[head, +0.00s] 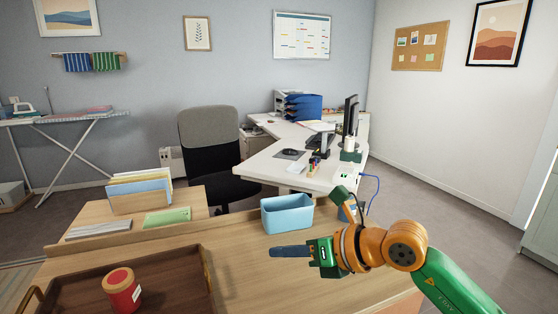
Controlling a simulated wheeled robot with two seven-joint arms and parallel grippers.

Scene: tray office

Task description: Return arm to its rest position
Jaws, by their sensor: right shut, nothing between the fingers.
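My right arm comes in from the lower right, orange and green. Its gripper (292,252) points left over the wooden desk, with its dark fingers together and nothing held. It is just in front of a light blue open bin (287,214) on the desk. A brown wooden tray (185,262) lies at the lower left, with a red jar (122,290) with a tan lid standing in it. My left gripper does not show.
A lower wooden surface holds a file holder (140,192) and a green item (167,217). Behind are an office chair (210,145) and a white desk (275,172) with monitors. The desk between tray and gripper is clear.

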